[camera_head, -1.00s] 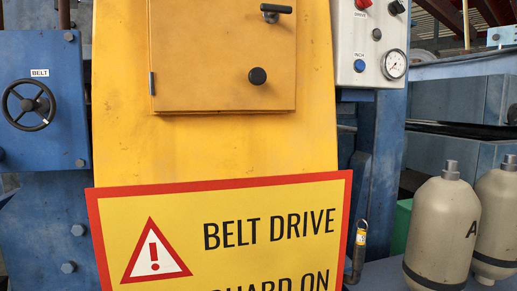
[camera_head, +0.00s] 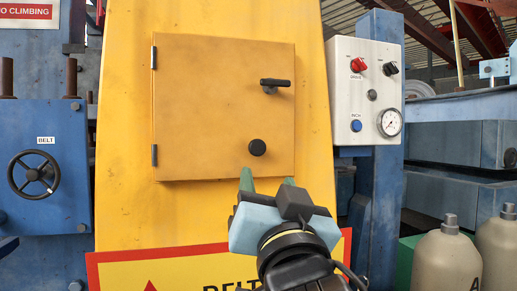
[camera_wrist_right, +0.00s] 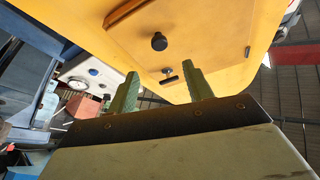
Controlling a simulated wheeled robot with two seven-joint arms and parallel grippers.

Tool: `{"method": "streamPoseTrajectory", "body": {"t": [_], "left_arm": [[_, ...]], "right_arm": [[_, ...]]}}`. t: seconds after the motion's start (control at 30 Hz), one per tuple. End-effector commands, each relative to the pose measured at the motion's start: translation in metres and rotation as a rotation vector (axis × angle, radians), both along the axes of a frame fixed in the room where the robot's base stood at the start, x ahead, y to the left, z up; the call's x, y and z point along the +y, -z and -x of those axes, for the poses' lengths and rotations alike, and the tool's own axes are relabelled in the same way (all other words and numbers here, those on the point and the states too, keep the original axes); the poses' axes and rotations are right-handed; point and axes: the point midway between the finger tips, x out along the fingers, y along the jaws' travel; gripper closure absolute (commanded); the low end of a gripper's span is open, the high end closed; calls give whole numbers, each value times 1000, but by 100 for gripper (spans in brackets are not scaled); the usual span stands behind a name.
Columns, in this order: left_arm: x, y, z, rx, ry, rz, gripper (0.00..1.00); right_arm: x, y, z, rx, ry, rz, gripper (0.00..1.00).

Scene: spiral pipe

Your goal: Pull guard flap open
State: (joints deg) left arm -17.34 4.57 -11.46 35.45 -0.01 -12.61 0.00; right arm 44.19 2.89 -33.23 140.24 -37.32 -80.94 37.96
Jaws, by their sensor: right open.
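The guard flap (camera_head: 215,105) is an orange-yellow square door on the yellow guard, with hinges on its left edge. It looks shut. A black T-handle (camera_head: 275,83) sits at its upper right and a round black knob (camera_head: 257,147) at its lower right. My right gripper (camera_head: 267,184) is open and empty, its green fingertips just below the knob in the picture. In the right wrist view the open fingers (camera_wrist_right: 160,90) point toward the flap (camera_wrist_right: 200,35), with the knob (camera_wrist_right: 159,41) and T-handle (camera_wrist_right: 168,73) apart from them. My left gripper is not in view.
A control box (camera_head: 365,92) with buttons and a gauge is right of the guard. A belt handwheel (camera_head: 34,174) is on the left. A warning sign (camera_head: 130,270) is below the flap. Grey bottles (camera_head: 445,262) stand at lower right.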

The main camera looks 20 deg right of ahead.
Motion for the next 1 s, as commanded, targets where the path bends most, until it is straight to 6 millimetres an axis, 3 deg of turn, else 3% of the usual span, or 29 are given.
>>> {"method": "streamPoseTrajectory", "body": {"t": [0.3,0.5,0.7,1.0], "left_arm": [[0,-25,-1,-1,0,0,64],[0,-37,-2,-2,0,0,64],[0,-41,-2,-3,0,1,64],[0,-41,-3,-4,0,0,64]], "right_arm": [[-11,-28,-63,2,7,5,49],[-14,-39,-93,2,3,4,49],[-16,-43,-107,2,3,3,49],[-16,-43,-109,1,1,1,49]]}}
